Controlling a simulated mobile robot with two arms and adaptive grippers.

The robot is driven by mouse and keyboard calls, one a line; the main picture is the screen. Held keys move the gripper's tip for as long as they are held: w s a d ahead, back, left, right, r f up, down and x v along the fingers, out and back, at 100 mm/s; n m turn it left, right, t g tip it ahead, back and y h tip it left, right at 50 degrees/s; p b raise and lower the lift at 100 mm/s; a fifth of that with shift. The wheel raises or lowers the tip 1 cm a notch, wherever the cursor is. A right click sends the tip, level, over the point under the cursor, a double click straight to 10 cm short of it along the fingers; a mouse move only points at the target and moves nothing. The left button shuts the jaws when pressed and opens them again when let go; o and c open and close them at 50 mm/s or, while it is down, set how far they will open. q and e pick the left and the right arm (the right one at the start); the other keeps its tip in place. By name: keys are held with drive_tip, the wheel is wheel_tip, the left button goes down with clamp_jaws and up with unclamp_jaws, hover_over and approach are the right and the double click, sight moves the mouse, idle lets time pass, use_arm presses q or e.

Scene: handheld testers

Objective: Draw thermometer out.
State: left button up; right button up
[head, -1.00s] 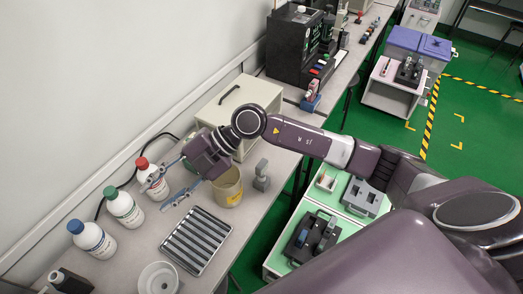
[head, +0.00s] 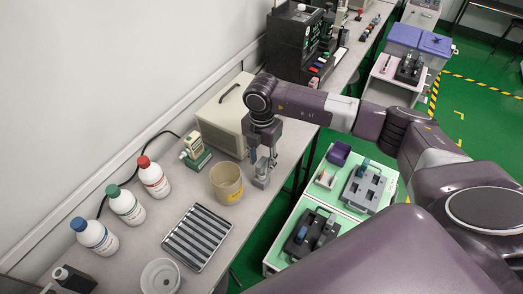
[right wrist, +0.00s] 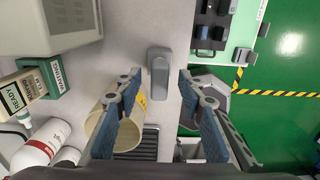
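A small grey device (head: 262,178) stands upright near the table's front edge, right of the beige beaker. I take it for the thermometer in its stand, but its shape does not make this certain. In the right wrist view the grey device (right wrist: 160,68) lies between the fingertips, seen from above. My right gripper (head: 264,158) points down right over it. Its two blue-padded fingers (right wrist: 158,82) are apart, with a gap on each side of the device. In the head view the fingers partly cover its top. My left gripper is not in view.
The beige beaker (head: 227,184) stands close left of the gripper; one finger overlaps it in the wrist view. A cream tester in a green stand (head: 195,150), a beige case (head: 222,118), several bottles (head: 125,206) and a ribbed tray (head: 197,237) are nearby. A green-topped cart (head: 330,200) stands to the right.

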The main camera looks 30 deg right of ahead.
drive_tip(key=shift+f, duration=1.25)
drive_tip(key=shift+a, duration=0.1)
clamp_jaws()
